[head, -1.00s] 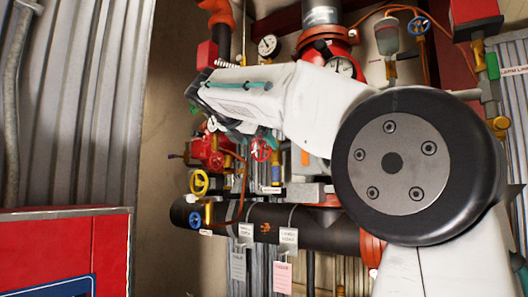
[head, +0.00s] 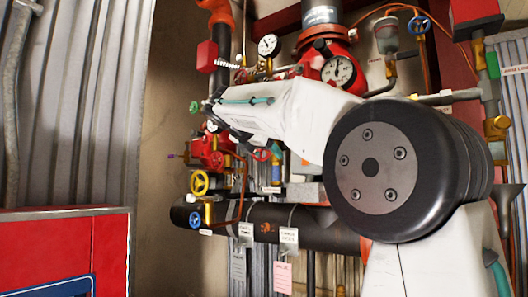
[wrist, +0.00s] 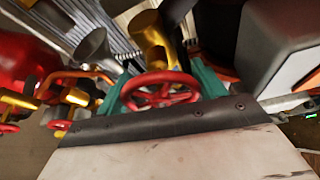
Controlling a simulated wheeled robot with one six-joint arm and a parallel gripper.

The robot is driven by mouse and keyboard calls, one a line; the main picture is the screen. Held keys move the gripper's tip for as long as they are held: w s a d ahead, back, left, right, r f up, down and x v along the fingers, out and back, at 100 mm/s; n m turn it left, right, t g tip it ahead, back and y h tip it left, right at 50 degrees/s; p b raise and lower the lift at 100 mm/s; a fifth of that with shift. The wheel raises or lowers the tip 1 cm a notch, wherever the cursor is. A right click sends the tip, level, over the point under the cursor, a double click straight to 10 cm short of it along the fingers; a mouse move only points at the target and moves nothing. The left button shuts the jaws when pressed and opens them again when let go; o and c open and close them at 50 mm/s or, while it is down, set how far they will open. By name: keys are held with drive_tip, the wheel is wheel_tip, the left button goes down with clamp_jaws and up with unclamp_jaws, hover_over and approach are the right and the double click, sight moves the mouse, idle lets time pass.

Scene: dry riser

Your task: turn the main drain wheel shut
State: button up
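A red handwheel (wrist: 160,90) is in the middle of the wrist view, below a brass fitting. My gripper (wrist: 161,80) is open, with one teal finger on each side of the red wheel. I cannot tell whether the fingers touch its rim. In the head view a red wheel (head: 262,154) shows partly beneath my gripper (head: 272,140), which is largely hidden by my arm. A yellow wheel (head: 199,183) and a blue wheel (head: 195,220) are at the lower left of the pipework. No readable label shows which wheel is the main drain.
A thick black horizontal pipe (head: 330,232) with hanging tags runs below. Pressure gauges (head: 338,71) and a red valve body (head: 208,150) crowd the pipework. A red cabinet (head: 105,250) stands at the lower left. A dark box (wrist: 280,45) is close at the right in the wrist view.

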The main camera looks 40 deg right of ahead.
drive_tip(key=shift+m, duration=0.3)
drive_tip(key=m+t+h, duration=0.2)
drive_tip(key=m, duration=0.6)
drive_tip(key=m+t+h, duration=0.2)
drive_tip(key=m, duration=0.6)
drive_tip(key=m+t+h, duration=0.2)
drive_tip(key=m, duration=0.6)
drive_tip(key=shift+d+r+m, duration=0.1)
drive_tip(key=shift+r+m, duration=0.1)
drive_tip(key=shift+m, duration=0.1)
drive_tip(key=m+g+h, duration=0.1)
drive_tip(key=m, duration=0.2)
drive_tip(key=m+g+h, duration=0.1)
drive_tip(key=m, duration=0.2)
drive_tip(key=shift+s+m+g+h, duration=0.1)
drive_tip(key=shift+m+g+h, duration=0.2)
drive_tip(key=shift+m+g, duration=1)
drive_tip(key=shift+m+g+h, duration=0.3)
drive_tip(key=shift+m+g, duration=0.3)
drive_tip(key=shift+m, duration=1.4)
